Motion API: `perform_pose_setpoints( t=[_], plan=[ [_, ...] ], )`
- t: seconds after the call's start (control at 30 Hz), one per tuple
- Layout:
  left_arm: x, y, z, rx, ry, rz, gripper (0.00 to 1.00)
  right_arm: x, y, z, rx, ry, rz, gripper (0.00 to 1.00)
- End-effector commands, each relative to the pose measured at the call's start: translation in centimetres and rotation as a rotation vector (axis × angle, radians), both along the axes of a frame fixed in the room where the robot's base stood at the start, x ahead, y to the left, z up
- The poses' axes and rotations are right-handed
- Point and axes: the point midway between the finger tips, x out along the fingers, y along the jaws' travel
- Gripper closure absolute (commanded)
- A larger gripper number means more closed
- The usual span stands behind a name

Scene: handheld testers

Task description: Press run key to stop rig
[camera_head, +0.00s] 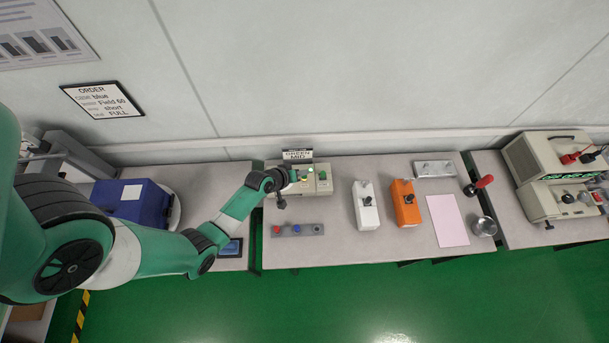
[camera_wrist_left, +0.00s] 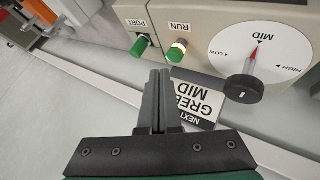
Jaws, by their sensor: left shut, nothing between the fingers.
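The rig is a beige box (camera_head: 318,186) at the back left of the middle table, partly hidden by my left arm. In the left wrist view its panel (camera_wrist_left: 200,22) appears upside down. The run key (camera_wrist_left: 177,52), under the label RUN, is green with a pale cream part. A green PORT part (camera_wrist_left: 140,46) is beside it. A dial with a black knob (camera_wrist_left: 243,88) has its red pointer at MID. My left gripper (camera_wrist_left: 160,72) is shut and empty, its tips apart from the run key in the picture. My right gripper is out of view.
A sign reading MID (camera_head: 297,155) stands behind the rig. A grey strip with coloured buttons (camera_head: 298,230) lies in front. A white tester (camera_head: 366,207) and an orange tester (camera_head: 406,203) stand to the right, then a pink sheet (camera_head: 447,220) and metal cup (camera_head: 484,227).

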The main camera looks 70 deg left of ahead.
Motion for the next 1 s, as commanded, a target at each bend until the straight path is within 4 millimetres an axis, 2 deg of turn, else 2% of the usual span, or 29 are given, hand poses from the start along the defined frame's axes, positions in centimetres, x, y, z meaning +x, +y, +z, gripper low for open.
perform_pose_setpoints(
  t=[1.0],
  plan=[
    [0.0,0.0,-1.0,0.0,0.0,0.0,1.0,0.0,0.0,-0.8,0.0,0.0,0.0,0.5]
  ],
)
